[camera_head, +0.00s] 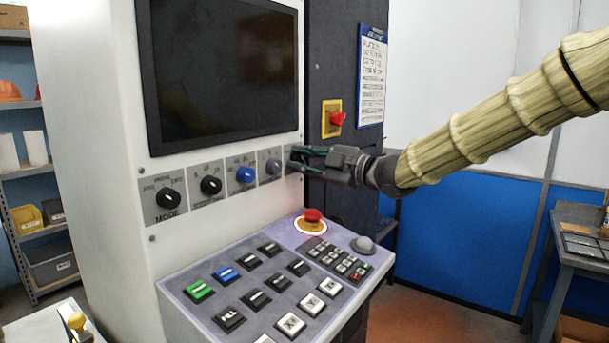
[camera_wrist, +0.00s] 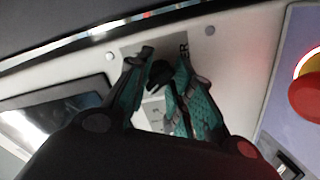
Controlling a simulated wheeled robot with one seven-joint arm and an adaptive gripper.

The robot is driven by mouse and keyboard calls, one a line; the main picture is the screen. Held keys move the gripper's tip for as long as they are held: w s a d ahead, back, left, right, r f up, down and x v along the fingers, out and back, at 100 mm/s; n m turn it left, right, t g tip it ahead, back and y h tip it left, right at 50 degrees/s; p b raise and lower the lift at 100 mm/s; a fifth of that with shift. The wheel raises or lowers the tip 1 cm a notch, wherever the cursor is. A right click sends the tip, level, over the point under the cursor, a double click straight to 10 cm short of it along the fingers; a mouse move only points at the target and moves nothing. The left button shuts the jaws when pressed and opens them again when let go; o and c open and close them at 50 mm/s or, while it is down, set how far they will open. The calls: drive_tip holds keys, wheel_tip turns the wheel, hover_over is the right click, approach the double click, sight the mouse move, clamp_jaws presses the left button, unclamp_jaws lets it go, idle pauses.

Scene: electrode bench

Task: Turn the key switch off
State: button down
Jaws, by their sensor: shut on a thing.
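The key switch (camera_wrist: 160,74) shows in the wrist view as a small dark piece between my fingertips, on a grey plate with lettering ending in "ER". My gripper (camera_wrist: 164,66) has its two green-padded fingers closed on it. In the head view, my gripper (camera_head: 291,158) reaches in from the right, its fingertips at the right end of the control panel's knob row. The key switch cannot be made out clearly there, and its exact turn angle is hard to tell in either view.
Left of my gripper is a row of knobs, including a blue one (camera_head: 245,174). A red emergency button (camera_head: 312,215) stands on the button console below. A red switch on a yellow plate (camera_head: 332,119) is above my gripper. A dark screen (camera_head: 225,70) is above the knobs.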

drive_tip(key=n+b, duration=0.1)
drive_tip(key=b, duration=0.1)
drive_tip(key=n+b, duration=0.1)
drive_tip(key=n, duration=0.1)
drive_tip(key=shift+f+n+b, duration=0.25)
drive_tip(key=shift+n+b, duration=0.05)
drive_tip(key=shift+b, duration=0.05)
drive_tip(key=c, duration=2.1)
unclamp_jaws()
drive_tip(key=shift+r+n+b, duration=0.15)
drive_tip(key=shift+n+b, duration=1.05)
drive_tip(key=shift+b, duration=0.05)
drive_tip(key=shift+r, duration=0.1)
drive_tip(key=o, duration=0.9)
drive_tip(key=shift+d, duration=0.1)
drive_tip(key=v, duration=1.2)
